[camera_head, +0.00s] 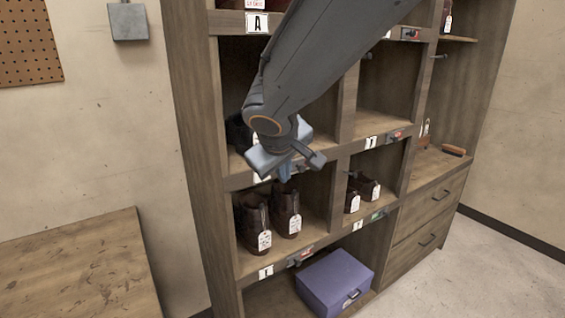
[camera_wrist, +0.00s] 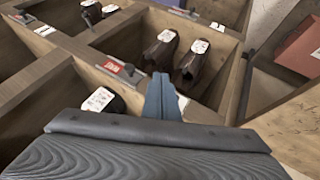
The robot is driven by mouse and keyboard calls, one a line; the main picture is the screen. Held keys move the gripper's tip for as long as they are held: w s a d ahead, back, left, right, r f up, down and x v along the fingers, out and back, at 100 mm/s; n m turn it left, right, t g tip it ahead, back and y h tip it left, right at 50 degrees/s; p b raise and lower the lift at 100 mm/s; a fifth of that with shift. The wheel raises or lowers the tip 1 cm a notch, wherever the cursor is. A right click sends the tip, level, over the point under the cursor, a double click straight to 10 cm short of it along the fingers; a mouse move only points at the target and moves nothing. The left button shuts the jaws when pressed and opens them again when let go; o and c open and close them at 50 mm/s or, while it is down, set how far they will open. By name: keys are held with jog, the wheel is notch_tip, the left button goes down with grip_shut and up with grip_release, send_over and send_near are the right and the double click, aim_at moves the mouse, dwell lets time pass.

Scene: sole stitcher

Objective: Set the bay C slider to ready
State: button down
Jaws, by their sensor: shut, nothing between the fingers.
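My gripper (camera_head: 284,172) is shut and empty, with its blue fingers in front of the shelf edge under the middle-left compartment. In the wrist view its fingers (camera_wrist: 161,88) point down, just right of a slider (camera_wrist: 127,69) with a dark knob and a red plate (camera_wrist: 112,66) that seems to read WAIT. Whether the fingers touch the knob cannot be told. In the head view my gripper partly covers this edge's slider (camera_head: 302,168) and its bay label, so I cannot read the letter C. A bay label A (camera_head: 257,23) shows above.
Other shelf edges carry sliders: a red one (camera_head: 300,258) below, a red one (camera_head: 394,136) to the right and a green one (camera_head: 377,216) at lower right. Tagged boots (camera_head: 270,215) stand in the compartment below my gripper. A wooden table (camera_head: 75,265) is at left.

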aim_at(295, 168)
jog(key=shift+w+d+f+p, duration=0.2)
jog(key=shift+w+d+p, duration=0.45)
jog(key=shift+w, duration=0.4)
jog(key=shift+w+d+f+p, duration=0.2)
jog(key=shift+w+d+p, duration=0.25)
jog(key=shift+w+d, duration=0.45)
jog(key=shift+w+a, duration=0.1)
